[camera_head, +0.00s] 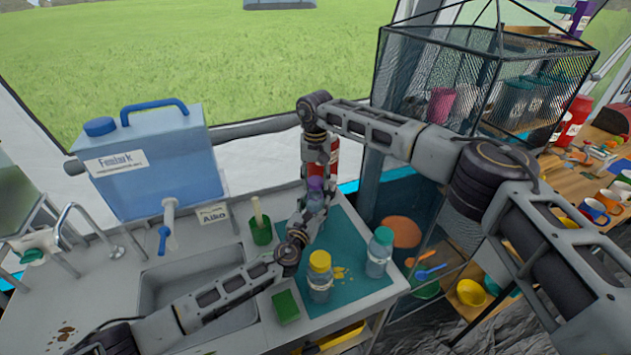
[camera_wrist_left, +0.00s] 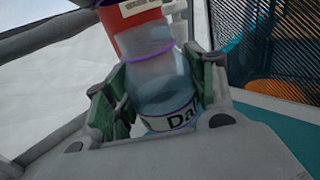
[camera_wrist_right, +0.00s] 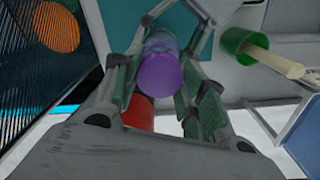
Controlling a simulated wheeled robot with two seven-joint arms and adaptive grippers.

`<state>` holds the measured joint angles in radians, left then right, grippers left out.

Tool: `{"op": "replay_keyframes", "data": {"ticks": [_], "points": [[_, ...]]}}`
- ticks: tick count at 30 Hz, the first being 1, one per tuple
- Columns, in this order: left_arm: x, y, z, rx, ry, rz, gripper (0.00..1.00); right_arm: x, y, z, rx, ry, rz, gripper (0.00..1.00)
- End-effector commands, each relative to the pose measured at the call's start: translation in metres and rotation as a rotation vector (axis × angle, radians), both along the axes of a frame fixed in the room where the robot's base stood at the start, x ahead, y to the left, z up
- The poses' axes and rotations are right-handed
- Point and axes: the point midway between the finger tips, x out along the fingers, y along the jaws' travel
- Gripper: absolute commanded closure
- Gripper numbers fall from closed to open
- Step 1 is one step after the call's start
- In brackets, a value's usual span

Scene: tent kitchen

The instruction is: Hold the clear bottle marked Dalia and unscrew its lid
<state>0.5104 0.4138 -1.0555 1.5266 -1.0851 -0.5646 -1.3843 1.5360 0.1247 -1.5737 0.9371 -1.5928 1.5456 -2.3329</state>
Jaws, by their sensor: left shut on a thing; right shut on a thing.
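The clear bottle marked Dalia has a purple lid (camera_head: 315,184) and stands upright over the back of the teal mat (camera_head: 350,222). In the left wrist view, the bottle (camera_wrist_left: 160,88) shows a label with the letters "Da" and sits between the green finger pads of my left gripper (camera_wrist_left: 158,100), which is shut on its body. My right gripper (camera_head: 316,168) comes from above. In the right wrist view, its fingers close around the purple lid (camera_wrist_right: 161,72). Much of the bottle is hidden by the fingers in the head view.
A yellow-lidded bottle (camera_head: 320,277) and a teal-lidded bottle (camera_head: 379,252) stand at the mat's front. A green cup with a brush (camera_head: 261,231), a green sponge (camera_head: 286,306) and the sink (camera_head: 200,275) lie left. A red container (camera_head: 334,156) stands behind. A mesh basket (camera_head: 485,85) hangs right.

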Motion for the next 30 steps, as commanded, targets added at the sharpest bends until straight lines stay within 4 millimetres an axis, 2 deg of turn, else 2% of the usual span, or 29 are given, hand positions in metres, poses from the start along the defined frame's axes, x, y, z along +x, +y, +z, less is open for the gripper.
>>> {"op": "replay_keyframes", "data": {"ticks": [9,18,19,24,30], "points": [[0.0,0.001,-0.001,0.001,0.001,0.001,1.0,0.0,0.0,0.026,0.0,-0.001,0.0,0.87],[0.0,0.001,-0.001,0.001,0.001,0.001,1.0,0.0,0.0,0.029,0.0,-0.001,0.0,0.87],[0.0,0.001,-0.001,0.001,0.001,0.001,0.42,0.0,0.0,0.029,0.0,0.0,0.0,0.87],[0.0,0.001,-0.001,0.001,0.001,0.001,0.2,0.0,0.0,0.029,0.0,0.0,0.0,0.87],[0.0,0.0,0.0,0.0,0.0,0.001,0.19,0.0,0.0,0.029,0.0,0.0,0.0,0.87]]}}
